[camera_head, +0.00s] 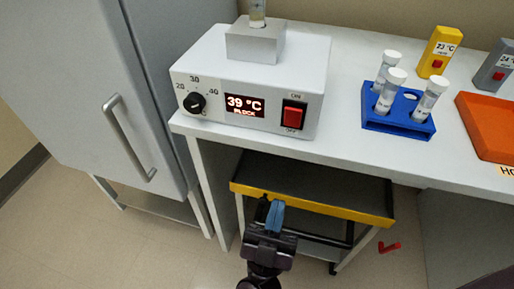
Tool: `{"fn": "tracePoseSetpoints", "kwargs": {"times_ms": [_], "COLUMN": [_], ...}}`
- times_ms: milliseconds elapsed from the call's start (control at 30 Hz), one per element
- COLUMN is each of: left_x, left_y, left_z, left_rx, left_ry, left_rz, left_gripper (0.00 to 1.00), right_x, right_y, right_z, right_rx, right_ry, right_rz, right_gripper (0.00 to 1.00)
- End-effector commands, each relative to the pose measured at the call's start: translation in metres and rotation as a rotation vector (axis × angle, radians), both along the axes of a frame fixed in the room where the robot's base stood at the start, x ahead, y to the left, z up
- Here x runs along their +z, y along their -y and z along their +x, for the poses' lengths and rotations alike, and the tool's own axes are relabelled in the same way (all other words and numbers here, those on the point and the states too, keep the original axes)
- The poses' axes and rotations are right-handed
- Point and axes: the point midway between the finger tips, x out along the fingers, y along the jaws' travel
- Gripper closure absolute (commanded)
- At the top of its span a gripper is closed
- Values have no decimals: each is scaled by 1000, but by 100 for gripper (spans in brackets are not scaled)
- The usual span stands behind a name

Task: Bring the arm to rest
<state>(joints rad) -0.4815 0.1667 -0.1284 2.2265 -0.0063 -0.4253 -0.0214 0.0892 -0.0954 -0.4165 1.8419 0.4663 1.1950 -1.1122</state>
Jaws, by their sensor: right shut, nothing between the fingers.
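My right gripper (274,216) shows at the bottom middle, in front of and below the bench edge. Its blue fingers are shut with nothing between them. It hangs apart from the bench, over the view of a dark cart with a yellow edge. My left gripper is not in view.
A heater block (250,90) reading 39 °C stands on the white bench (345,155). A blue rack (398,122) with capped tubes, yellow (438,52) and grey (494,68) timers and an orange tray (485,125) lie right. A grey cabinet (80,90) stands left; a yellow-edged cart (310,203) sits below.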

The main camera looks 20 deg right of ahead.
Motion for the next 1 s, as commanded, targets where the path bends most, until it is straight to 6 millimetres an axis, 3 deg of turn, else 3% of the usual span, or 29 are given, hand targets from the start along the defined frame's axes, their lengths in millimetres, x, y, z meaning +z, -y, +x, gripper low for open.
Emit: {"fn": "tracePoseSetpoints", "kwargs": {"times_ms": [267,567,767,1000], "left_x": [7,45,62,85], "left_y": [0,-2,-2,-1], "left_z": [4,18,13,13], "left_rx": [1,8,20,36], "left_ry": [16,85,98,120], "left_rz": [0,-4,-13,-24], "left_gripper": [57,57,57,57], "right_x": [5,11,-9,-44], "right_y": [2,18,40,83], "right_z": [1,-1,-17,-60], "right_rx": [41,361,531,605], "right_ry": [-13,-238,-513,-905], "right_rz": [-16,-98,-79,41], "right_gripper": [100,100,100,100]}}
